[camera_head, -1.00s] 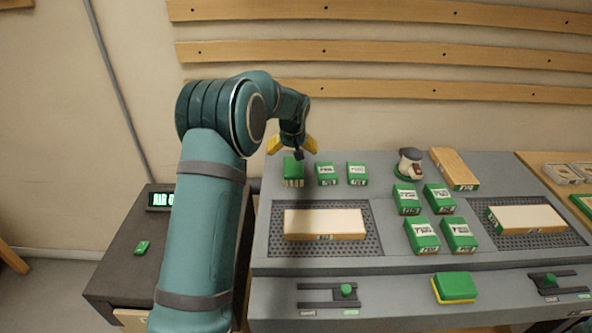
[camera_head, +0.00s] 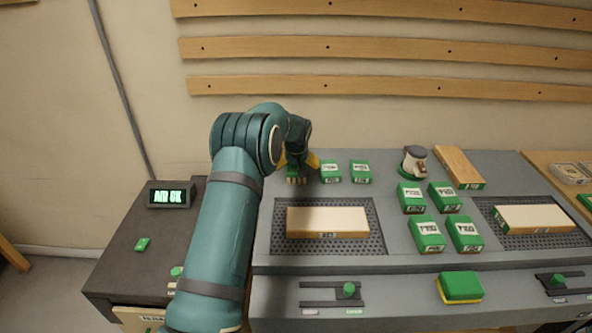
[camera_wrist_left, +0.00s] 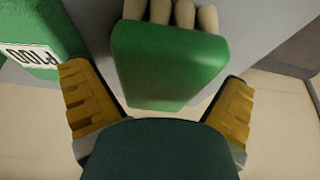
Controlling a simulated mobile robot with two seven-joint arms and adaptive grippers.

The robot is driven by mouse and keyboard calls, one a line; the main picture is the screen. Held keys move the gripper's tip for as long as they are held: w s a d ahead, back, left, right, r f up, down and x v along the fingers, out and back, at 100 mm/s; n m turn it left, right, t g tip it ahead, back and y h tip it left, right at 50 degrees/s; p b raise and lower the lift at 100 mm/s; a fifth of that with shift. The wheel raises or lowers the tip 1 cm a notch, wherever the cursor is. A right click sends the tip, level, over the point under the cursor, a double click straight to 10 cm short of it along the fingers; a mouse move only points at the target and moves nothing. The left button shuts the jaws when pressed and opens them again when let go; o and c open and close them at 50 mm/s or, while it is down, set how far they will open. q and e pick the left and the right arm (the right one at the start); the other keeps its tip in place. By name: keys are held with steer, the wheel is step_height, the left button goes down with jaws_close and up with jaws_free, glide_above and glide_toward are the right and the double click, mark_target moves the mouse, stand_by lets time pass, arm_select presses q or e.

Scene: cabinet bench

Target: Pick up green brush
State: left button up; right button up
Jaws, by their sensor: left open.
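The green brush (camera_head: 296,179) stands at the back left of the grey bench, beside two green boxes. It is mostly hidden behind my left arm and gripper in the head view. In the left wrist view the brush (camera_wrist_left: 168,65) shows a green back with pale bristles along its far edge. My left gripper (camera_head: 299,161) is right at the brush, its yellow fingers open. In the left wrist view the brush lies between and beyond the spread fingers, with gaps on both sides. My right gripper is not in view.
A green box (camera_head: 330,173) stands close to the right of the brush, with another box (camera_head: 361,172) beyond it. A wooden block (camera_head: 328,222) lies on a perforated mat in front. More green boxes, a cup-like object (camera_head: 414,161) and a sponge (camera_head: 460,287) are farther right.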

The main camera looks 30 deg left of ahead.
arm_select(q)
steer(key=shift+f, duration=0.25)
stand_by(0.5)
steer(key=c, duration=1.2)
